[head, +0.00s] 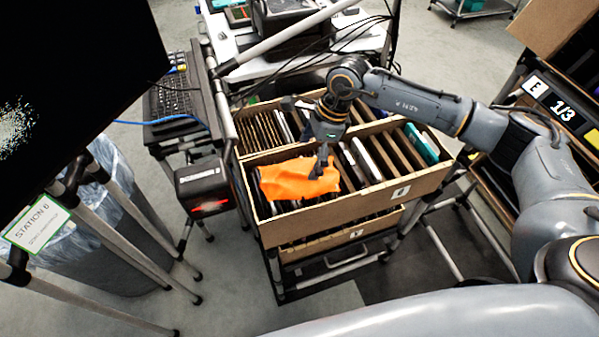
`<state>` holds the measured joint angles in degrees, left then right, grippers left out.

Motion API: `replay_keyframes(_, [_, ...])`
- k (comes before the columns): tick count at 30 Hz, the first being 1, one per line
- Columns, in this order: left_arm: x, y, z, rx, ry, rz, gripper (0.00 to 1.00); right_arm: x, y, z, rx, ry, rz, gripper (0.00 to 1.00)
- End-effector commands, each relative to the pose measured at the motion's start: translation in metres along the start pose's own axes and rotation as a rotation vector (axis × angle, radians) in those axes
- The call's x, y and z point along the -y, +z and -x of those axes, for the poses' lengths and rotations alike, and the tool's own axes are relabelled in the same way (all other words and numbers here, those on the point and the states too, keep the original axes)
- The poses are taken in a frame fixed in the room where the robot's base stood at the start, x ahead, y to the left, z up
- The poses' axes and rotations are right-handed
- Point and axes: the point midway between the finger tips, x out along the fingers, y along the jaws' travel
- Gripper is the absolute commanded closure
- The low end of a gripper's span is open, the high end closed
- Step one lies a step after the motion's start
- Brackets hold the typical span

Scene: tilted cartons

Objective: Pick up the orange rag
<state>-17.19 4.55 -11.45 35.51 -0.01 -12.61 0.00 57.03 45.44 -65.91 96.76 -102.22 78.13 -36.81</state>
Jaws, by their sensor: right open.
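The orange rag (292,179) lies spread and creased over the left front part of an open carton (345,207), on top of the items in it. My right gripper (319,168) points down at the rag's right part. Its fingertips overlap the rag in the head view; I cannot tell whether they touch it. The gripper is open. My left gripper does not show in this view.
The carton holds several upright flat items, with a teal one (421,143) at the right. A scanner-like box with a red light (203,186) stands left of the carton. A keyboard (172,97) is behind it. A labelled shelf (548,97) with cartons is at the right.

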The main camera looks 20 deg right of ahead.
Motion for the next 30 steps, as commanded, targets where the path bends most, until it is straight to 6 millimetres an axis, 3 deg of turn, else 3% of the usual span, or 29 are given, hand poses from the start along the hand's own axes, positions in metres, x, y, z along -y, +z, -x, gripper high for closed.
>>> replay_keyframes(5, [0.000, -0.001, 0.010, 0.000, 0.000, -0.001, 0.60, -0.001, 0.002, -0.011, 0.001, 0.003, -0.002, 0.08])
replay_keyframes(9, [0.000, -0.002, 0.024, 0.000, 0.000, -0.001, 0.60, -0.003, 0.005, -0.032, 0.001, 0.004, -0.001, 0.08])
replay_keyframes(13, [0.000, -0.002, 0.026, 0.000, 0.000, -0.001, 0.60, -0.002, 0.004, -0.050, 0.001, 0.002, -0.002, 0.08])
replay_keyframes(22, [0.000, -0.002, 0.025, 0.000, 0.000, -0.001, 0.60, -0.001, 0.003, -0.056, 0.002, -0.001, -0.001, 0.08])
replay_keyframes(30, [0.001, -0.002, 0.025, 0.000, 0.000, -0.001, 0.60, -0.001, 0.003, -0.056, 0.002, -0.001, -0.001, 0.61])
